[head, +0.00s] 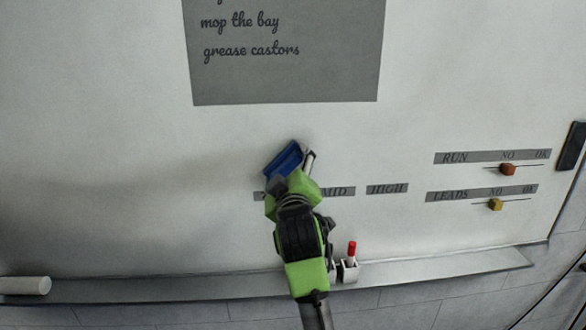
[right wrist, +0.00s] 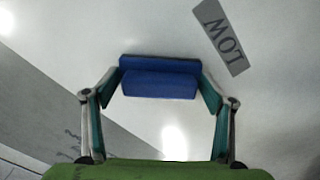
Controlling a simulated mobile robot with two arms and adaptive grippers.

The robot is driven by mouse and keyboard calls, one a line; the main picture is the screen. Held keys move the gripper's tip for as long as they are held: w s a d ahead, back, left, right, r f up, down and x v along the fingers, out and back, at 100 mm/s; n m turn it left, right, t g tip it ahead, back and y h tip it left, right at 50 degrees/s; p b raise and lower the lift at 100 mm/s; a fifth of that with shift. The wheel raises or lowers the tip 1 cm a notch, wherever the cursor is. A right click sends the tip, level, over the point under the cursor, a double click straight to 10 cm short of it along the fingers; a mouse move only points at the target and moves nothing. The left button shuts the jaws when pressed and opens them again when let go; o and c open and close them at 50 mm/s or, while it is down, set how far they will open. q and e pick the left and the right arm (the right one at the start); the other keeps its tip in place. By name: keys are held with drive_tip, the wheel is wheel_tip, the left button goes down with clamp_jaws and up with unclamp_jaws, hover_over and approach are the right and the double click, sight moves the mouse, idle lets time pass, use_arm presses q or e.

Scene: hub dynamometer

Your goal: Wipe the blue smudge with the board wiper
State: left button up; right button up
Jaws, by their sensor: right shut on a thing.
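The board wiper (head: 283,158) is a blue block held at the whiteboard (head: 120,150), just above the row of grey labels. My right gripper (head: 293,168) is shut on it. In the right wrist view the wiper (right wrist: 160,78) spans between the two fingertips of the gripper (right wrist: 161,88). I cannot tell whether the wiper touches the board. No blue smudge shows in either view; the wiper and gripper hide part of the board. My left gripper is not in view.
A grey note (head: 290,75) with handwriting is above the wiper. The LOW label (right wrist: 222,38) is close by. A tray ledge (head: 430,268) runs below, with a red-capped marker (head: 351,252) in a holder and a white cylinder (head: 25,286). Sliders (head: 507,169) are at right.

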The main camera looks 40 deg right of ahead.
sight(274, 164)
drive_tip(key=shift+w+a, duration=0.45)
drive_tip(key=shift+a, duration=0.25)
drive_tip(key=shift+w+a, duration=0.4)
drive_tip(key=shift+a, duration=0.25)
drive_tip(key=shift+d+r, duration=0.15)
drive_tip(key=shift+r, duration=0.15)
drive_tip(key=shift+s+d, duration=0.95)
drive_tip(key=shift+d, duration=0.55)
drive_tip(key=shift+s+d, duration=0.95)
drive_tip(key=shift+d, duration=0.6)
drive_tip(key=shift+s+d, duration=0.95)
drive_tip(key=shift+d, duration=0.55)
drive_tip(key=shift+w+a+f, duration=0.1)
drive_tip(key=shift+w+a, duration=0.85)
drive_tip(key=shift+a, duration=0.6)
drive_tip(key=shift+w+a+r, duration=0.1)
drive_tip(key=shift+w+a, duration=0.85)
drive_tip(key=shift+a, duration=0.6)
drive_tip(key=shift+w+a+f, duration=0.1)
drive_tip(key=shift+w+a, duration=0.85)
drive_tip(key=shift+a, duration=0.6)
drive_tip(key=shift+s, duration=0.15)
drive_tip(key=shift+v, duration=2.9)
